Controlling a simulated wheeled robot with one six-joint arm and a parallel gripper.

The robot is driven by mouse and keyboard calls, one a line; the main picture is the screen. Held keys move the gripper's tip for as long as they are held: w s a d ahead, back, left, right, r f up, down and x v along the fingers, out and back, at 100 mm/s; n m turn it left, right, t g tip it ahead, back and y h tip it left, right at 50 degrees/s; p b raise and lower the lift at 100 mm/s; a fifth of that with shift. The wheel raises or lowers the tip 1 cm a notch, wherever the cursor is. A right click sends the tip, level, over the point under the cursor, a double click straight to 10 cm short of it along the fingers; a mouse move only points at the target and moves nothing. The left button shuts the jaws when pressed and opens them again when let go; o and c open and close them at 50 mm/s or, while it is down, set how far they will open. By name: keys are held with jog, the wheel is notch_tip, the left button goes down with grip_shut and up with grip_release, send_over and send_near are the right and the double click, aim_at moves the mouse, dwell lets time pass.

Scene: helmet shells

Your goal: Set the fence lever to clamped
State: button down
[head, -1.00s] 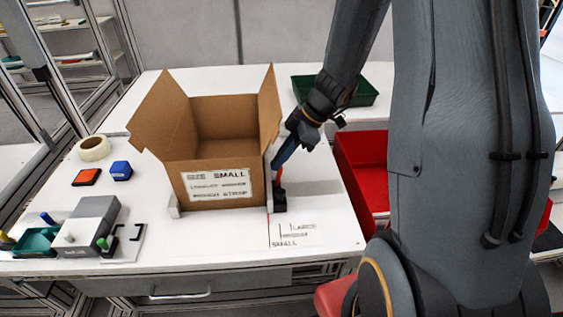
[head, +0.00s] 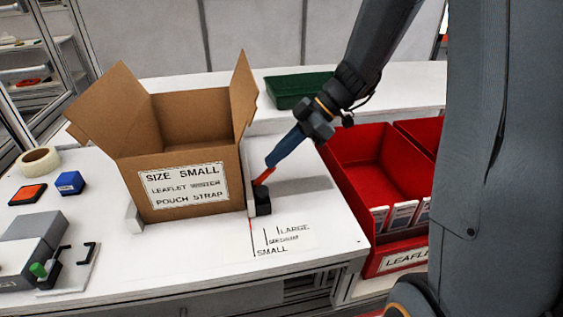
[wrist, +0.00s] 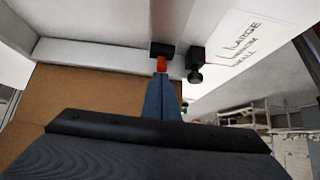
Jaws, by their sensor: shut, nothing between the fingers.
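The fence lever (head: 264,177) is a small orange-red handle on a black block (head: 263,201), at the right side of the open cardboard box. It leans up to the right in the head view. My gripper (head: 271,162) has dark blue fingers that are shut with nothing between them. Their tips are at the upper end of the lever; whether they touch it is unclear. In the wrist view the red lever (wrist: 161,64) shows just beyond the fingertips (wrist: 160,75), against a black block (wrist: 163,49) on the pale fence (wrist: 100,54).
The cardboard box (head: 190,190) stands left of the lever. Printed size marks (head: 280,238) lie in front. A red bin (head: 385,165) is at the right, a green tray (head: 290,90) behind. A black knob (wrist: 195,62) sits beside the lever.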

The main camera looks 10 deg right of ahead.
jog(key=shift+d+f+b, duration=1.2)
jog(key=shift+f+b, duration=0.15)
jog(key=shift+b, duration=1)
jog(key=shift+r, duration=0.2)
jog(key=shift+d, duration=0.1)
jog(key=shift+d+f, duration=0.1)
jog(key=shift+d, duration=0.6)
